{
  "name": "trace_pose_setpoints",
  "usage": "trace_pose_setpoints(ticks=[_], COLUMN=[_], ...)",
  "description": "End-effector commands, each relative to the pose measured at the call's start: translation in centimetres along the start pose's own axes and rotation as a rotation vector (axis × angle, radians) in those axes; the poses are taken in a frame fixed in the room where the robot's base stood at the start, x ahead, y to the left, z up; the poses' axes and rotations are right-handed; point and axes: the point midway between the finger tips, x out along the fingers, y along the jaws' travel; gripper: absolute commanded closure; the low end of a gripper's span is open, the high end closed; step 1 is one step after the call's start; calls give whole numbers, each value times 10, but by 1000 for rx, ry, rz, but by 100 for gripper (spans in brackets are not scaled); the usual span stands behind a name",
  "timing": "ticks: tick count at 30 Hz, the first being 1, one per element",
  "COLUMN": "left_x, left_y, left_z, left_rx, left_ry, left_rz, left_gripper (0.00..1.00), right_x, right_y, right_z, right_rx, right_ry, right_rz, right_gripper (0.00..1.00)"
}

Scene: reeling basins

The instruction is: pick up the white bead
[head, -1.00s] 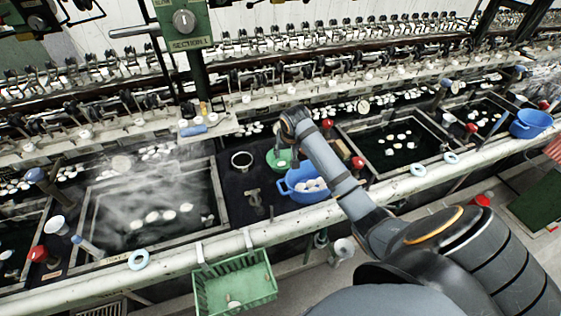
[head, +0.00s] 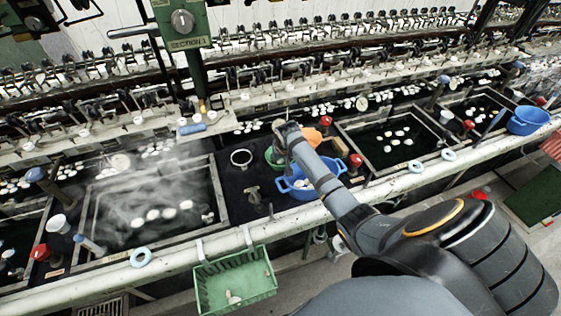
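My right arm reaches in from the lower right over the middle of the bench. Its gripper (head: 279,157) is at the green bowl (head: 269,158), just left of the blue basin (head: 299,194). The fingers are small and dark, so I cannot tell whether they are open or hold anything. I cannot single out a white bead. Small whitish pieces lie in the blue basin, partly hidden by my arm. White oval pieces (head: 153,214) float in the steaming left basin. My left gripper is out of view.
The bench's pale front rail (head: 225,240) runs across the view. A green basket (head: 235,281) with a few pale pieces hangs from it. An orange object (head: 306,137) sits behind my arm. A metal post (head: 192,60) and reeling machinery stand behind.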

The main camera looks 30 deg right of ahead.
Motion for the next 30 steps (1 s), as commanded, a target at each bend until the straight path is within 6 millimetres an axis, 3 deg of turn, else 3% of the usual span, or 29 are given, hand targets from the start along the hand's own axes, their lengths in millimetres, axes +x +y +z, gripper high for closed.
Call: trace_pose_setpoints(ticks=[3,14,19,22,29,30], left_x=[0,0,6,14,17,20], left_y=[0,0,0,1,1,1], left_z=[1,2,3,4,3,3], left_rx=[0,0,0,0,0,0], left_ry=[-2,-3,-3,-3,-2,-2], left_rz=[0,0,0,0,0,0], left_gripper=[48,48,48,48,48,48], right_x=[0,-1,-12,-29,-101,-111], right_y=[0,0,-1,-1,21,28], right_z=[0,0,-6,-13,6,16], right_rx=[0,0,0,-1,-6,-8], right_ry=[0,0,4,6,7,4], right_rz=[0,0,-1,-1,6,11], right_gripper=[79,79,80,80,80,80])
